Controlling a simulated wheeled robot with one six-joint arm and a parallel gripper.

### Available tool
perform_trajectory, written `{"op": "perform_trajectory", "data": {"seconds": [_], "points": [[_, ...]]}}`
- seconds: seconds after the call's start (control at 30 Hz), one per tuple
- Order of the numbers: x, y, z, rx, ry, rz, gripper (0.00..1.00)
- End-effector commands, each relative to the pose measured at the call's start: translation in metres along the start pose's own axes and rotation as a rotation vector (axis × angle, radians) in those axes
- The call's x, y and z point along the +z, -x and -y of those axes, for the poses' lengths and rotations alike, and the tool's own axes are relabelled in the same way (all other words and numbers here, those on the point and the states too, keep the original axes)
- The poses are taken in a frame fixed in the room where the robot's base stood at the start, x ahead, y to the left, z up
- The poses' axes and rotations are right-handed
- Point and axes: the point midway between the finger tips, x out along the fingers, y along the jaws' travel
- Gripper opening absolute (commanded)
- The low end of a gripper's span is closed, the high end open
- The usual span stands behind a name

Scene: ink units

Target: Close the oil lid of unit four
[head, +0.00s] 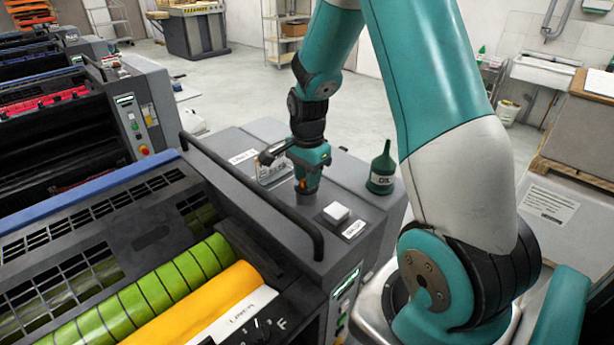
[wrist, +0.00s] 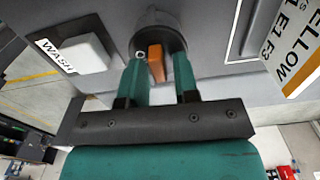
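In the head view my gripper (head: 307,187) points down at a dark round fitting (head: 306,197) on the grey top of the near press unit. In the wrist view this fitting (wrist: 158,36) has an orange tab (wrist: 156,66) standing between the two teal fingers of my gripper (wrist: 160,76). The fingers are apart, and a gap shows beside the tab on the right. I cannot tell whether the left finger touches it. No lettering on the fitting is legible, and I cannot tell whether it is the oil lid or how its lid stands.
A white block (head: 336,213) marked WASH sits beside the fitting; it also shows in the wrist view (wrist: 84,53). A green oil can (head: 381,171) stands behind right. A dark rail (head: 250,190) runs in front. A yellow-and-white card (wrist: 292,50) is at the wrist view's right.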

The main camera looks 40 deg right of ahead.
Motion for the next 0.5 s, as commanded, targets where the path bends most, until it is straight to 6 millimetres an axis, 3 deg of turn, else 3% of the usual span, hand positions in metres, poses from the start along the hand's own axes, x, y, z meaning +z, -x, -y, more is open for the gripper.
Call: {"op": "perform_trajectory", "data": {"seconds": [0.33,0.5], "points": [[0.002,0.001,-0.001,0.004,0.004,0.003,0.38],[0.001,0.019,0.0,-0.001,0.004,0.002,0.38]]}}
